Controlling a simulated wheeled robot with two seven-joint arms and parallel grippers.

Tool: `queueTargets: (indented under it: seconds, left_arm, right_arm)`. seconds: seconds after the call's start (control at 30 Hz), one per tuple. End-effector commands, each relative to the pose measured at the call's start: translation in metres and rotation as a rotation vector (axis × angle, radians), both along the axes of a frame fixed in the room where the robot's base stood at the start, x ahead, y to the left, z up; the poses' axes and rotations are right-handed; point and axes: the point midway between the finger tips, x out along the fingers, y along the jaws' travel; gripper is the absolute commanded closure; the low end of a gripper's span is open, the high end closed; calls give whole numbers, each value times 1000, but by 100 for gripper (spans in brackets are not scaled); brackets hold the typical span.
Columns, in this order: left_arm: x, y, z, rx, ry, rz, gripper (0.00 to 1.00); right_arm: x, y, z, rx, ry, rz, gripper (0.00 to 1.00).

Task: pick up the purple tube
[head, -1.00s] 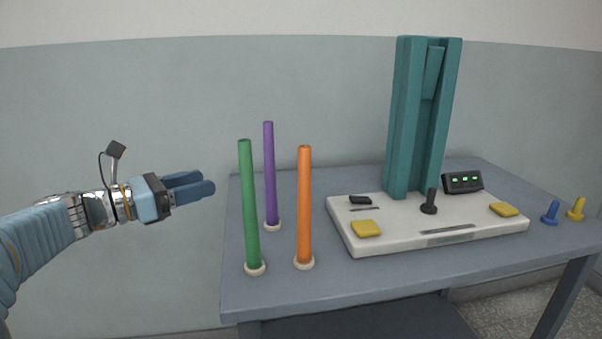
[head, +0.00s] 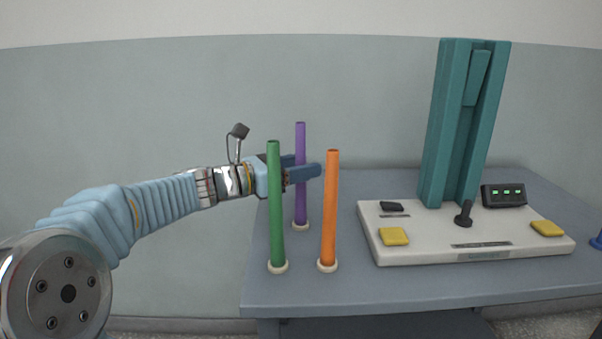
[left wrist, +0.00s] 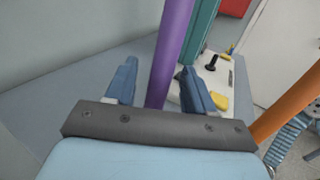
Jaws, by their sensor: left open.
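The purple tube (head: 300,140) stands upright in a pale round base on the table, behind the green and orange tubes. My left gripper (head: 305,167) is open, level with the upper half of the purple tube. In the left wrist view the purple tube (left wrist: 170,55) rises between the two open fingers (left wrist: 158,85); I cannot tell whether either finger touches it. In the head view the green tube (head: 275,205) hides part of the gripper. My right gripper is not in view.
The orange tube (head: 329,210) stands close in front, right of the green one; it also shows in the left wrist view (left wrist: 290,105). A white board (head: 400,255) with a tall teal channel (head: 446,130) and yellow pads stands right on the table (head: 340,290).

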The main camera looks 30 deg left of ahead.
Motion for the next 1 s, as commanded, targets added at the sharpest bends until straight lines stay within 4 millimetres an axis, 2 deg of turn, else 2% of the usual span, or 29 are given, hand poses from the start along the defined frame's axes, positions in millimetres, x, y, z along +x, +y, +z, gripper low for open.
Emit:
queueTargets:
  seconds: [0.13, 0.37, 0.47, 0.73, 1.0]
  left_arm:
    - [15, -9, 0, -1, 1, 0, 46]
    - [18, -10, 0, 0, 0, 1, 46]
    - [17, -10, 0, 0, 0, 1, 59]
    - [17, -10, 0, 0, 0, 1, 100]
    - [17, -10, 3, 1, -2, 0, 100]
  right_arm:
    - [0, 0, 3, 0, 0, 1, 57]
    - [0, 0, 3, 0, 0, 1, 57]
    - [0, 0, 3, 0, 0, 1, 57]
    - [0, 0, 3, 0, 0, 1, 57]
    - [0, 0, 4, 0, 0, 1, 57]
